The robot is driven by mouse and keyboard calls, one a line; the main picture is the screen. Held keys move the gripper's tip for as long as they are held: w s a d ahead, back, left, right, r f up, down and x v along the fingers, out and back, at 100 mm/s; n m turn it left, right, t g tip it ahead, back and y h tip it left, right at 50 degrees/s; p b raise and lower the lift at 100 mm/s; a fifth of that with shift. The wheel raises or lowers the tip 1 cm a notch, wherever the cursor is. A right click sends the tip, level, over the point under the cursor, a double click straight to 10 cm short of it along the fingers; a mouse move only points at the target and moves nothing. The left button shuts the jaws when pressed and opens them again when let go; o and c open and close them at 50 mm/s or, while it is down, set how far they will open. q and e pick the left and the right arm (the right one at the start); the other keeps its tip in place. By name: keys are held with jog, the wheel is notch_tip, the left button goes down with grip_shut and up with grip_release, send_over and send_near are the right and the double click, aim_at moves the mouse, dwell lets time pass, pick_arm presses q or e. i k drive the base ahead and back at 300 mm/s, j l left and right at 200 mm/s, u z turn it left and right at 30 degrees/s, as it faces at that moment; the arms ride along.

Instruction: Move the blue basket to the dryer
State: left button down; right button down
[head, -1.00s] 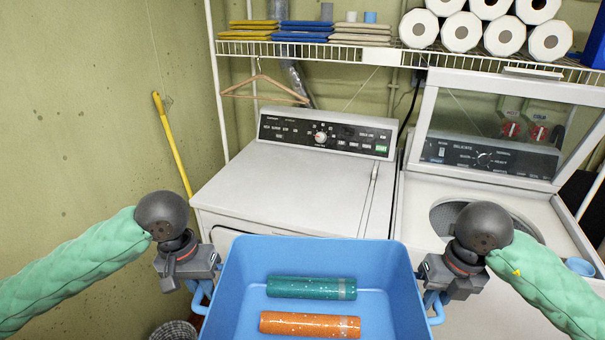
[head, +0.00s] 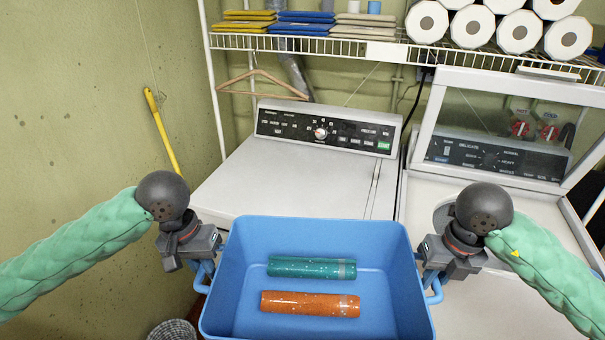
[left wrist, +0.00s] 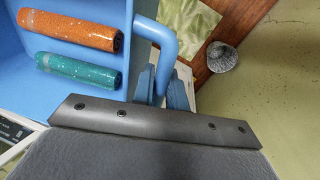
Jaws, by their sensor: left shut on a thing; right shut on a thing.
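The blue basket (head: 385,235) is held up in front of me, upright, with its far rim overlapping the front of the dryer (head: 290,178) in the head view. A teal cylinder (head: 305,268) and an orange cylinder (head: 300,303) lie inside it. My left gripper (head: 203,262) is shut on the basket's left handle, and the left wrist view shows its fingers (left wrist: 160,88) around the blue handle (left wrist: 165,40). My right gripper (head: 432,272) is shut on the right handle (head: 436,292). The dryer's top is bare and white.
The washer (head: 480,210) with its lid raised stands right of the dryer. A wire shelf (head: 330,45) with folded cloths and paper rolls (head: 517,30) hangs above. A hanger (head: 262,85) and a yellow handle (head: 160,130) are at the left. A small wicker bin (head: 172,330) stands on the floor.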

aim_at(313, 194)
jog(key=i, duration=1.75)
